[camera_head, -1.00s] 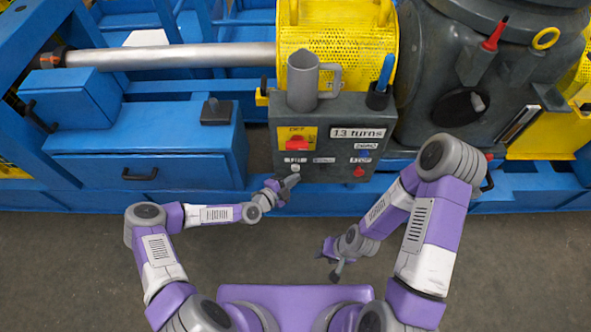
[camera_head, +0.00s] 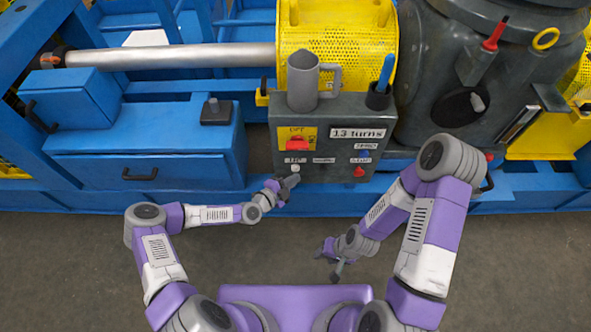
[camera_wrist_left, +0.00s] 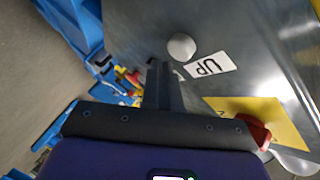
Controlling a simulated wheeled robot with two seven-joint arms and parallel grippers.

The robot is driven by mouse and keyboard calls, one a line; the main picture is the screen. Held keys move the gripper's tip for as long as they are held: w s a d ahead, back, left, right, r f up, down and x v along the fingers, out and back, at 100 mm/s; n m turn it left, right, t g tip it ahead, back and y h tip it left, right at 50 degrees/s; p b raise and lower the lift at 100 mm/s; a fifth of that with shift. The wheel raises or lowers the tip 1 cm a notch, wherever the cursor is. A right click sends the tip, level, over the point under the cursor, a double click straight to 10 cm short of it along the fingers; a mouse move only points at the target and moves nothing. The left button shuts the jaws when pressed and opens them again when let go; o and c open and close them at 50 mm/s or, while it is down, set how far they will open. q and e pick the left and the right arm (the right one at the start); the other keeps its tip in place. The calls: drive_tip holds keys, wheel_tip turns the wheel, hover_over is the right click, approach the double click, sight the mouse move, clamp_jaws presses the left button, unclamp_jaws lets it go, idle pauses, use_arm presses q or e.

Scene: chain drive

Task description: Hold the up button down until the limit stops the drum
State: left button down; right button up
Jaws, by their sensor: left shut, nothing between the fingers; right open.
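The grey control box (camera_head: 330,172) carries a white round up button (camera_head: 295,168) at its lower left. In the left wrist view the up button (camera_wrist_left: 182,47) sits beside a label reading UP (camera_wrist_left: 209,65). My left gripper (camera_head: 291,182) is shut and empty, just below the button. In the left wrist view its fingertips (camera_wrist_left: 160,66) show beside the button and do not cover it; I see no clear contact. A sign on the box reads 13 turns (camera_head: 358,134). The yellow perforated drum guard (camera_head: 340,45) stands behind. My right gripper (camera_head: 335,270) is open and empty, low over the floor.
The box also has a red switch on a yellow plate (camera_head: 297,144), a red button (camera_head: 359,172) and a blue button (camera_head: 365,154). A grey mug (camera_head: 302,88) and a holder with a blue-handled tool (camera_head: 386,72) stand on top. Floor in front is clear.

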use_arm(q)
drive_tip(key=shift+w, duration=0.1)
idle(0.6)
drive_tip(key=shift+w+b, duration=0.35)
drive_tip(key=shift+w+b, duration=0.45)
drive_tip(key=shift+w, duration=0.05)
idle(6.5)
